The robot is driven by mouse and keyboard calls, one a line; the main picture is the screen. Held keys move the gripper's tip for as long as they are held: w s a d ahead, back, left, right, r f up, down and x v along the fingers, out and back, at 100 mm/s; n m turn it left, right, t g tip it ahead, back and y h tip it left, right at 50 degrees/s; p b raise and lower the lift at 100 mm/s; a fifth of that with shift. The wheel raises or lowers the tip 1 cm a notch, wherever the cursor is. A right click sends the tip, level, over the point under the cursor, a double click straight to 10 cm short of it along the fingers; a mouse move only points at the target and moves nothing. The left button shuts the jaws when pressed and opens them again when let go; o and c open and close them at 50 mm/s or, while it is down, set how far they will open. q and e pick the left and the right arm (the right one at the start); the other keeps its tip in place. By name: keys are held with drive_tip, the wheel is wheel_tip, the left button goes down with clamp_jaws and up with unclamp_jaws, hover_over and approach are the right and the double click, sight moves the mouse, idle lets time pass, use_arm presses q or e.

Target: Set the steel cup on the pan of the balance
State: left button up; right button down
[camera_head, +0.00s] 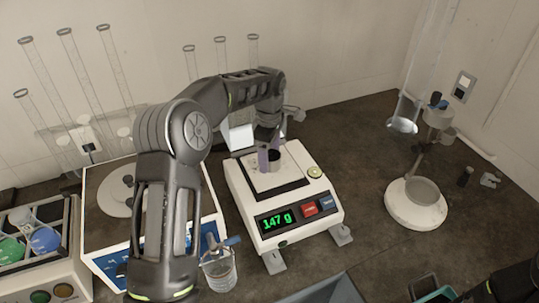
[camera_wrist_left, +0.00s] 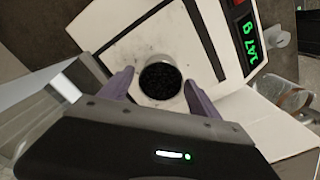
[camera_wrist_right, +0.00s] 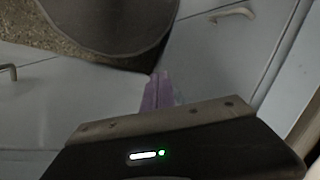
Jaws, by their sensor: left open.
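The steel cup (camera_head: 275,157) stands on the pan (camera_head: 291,176) of the balance (camera_head: 262,205), whose display reads 147 g. In the left wrist view the cup (camera_wrist_left: 161,81), full of dark grains, stands on the pale pan (camera_wrist_left: 143,48). My left gripper (camera_head: 267,160) is open, with its purple fingers (camera_wrist_left: 158,80) low on either side of the cup and a gap on at least the left side. My right gripper (camera_wrist_right: 157,90) is shut and empty, away from the balance; its fingers lie side by side in the right wrist view.
A white stand (camera_head: 413,205) stands at the right. Tall glass tubes (camera_head: 115,68) line the back wall. The bench (camera_head: 360,150) between balance and stand is clear.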

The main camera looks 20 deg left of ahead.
use_arm(q)
wheel_tip(320, 180, up, 12)
drive_tip(key=p, duration=0.2)
drive_tip(key=shift+s+f, duration=0.1)
idle(0.7)
